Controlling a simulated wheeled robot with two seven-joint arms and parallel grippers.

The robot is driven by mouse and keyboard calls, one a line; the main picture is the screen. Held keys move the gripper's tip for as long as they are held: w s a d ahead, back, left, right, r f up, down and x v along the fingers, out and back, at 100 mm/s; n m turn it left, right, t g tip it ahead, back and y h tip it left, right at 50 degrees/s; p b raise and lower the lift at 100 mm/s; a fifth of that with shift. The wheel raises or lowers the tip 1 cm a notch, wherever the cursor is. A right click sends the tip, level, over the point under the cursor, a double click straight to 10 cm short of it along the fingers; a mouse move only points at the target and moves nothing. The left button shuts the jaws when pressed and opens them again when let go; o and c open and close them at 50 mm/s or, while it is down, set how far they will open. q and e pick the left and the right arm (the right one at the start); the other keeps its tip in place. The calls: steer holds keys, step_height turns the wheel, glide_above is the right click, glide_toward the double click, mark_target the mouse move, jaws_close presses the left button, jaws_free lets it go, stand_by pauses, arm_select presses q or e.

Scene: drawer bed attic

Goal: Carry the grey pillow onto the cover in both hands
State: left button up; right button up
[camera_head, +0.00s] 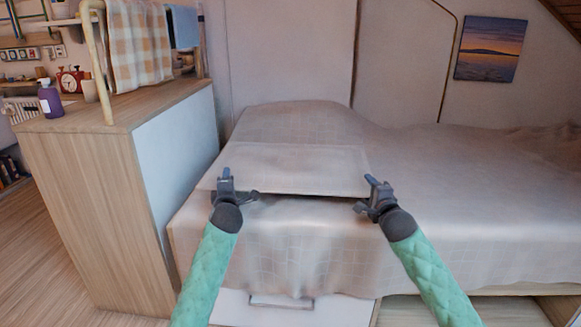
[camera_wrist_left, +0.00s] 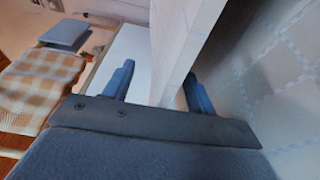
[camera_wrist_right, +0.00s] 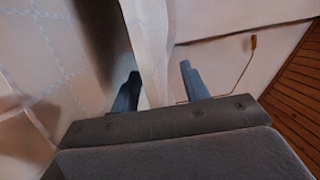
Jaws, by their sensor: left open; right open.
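The grey pillow (camera_head: 292,165), a pale flat slab, is above the bed, with a dark shadow under its front edge. The checked cover (camera_head: 330,255) spreads over the bed and hangs down its front. My left gripper (camera_head: 225,183) is at the pillow's left front corner, my right gripper (camera_head: 374,192) at its right front corner. In the left wrist view the pillow's edge (camera_wrist_left: 178,45) stands between the open fingers. In the right wrist view its edge (camera_wrist_right: 150,45) also lies between open fingers, nearer the left one. Whether the pillow touches the cover is unclear.
A wooden cabinet (camera_head: 95,190) stands close to the left of the bed, with a purple bottle (camera_head: 49,98) and a hanging checked cloth (camera_head: 138,50). A drawer front (camera_head: 235,308) shows below the cover. The bed's right side is clear.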

arm_select(q)
steer(key=c, duration=1)
arm_select(e)
jaws_close()
arm_select(q)
jaws_close()
steer(key=shift+r, duration=0.1)
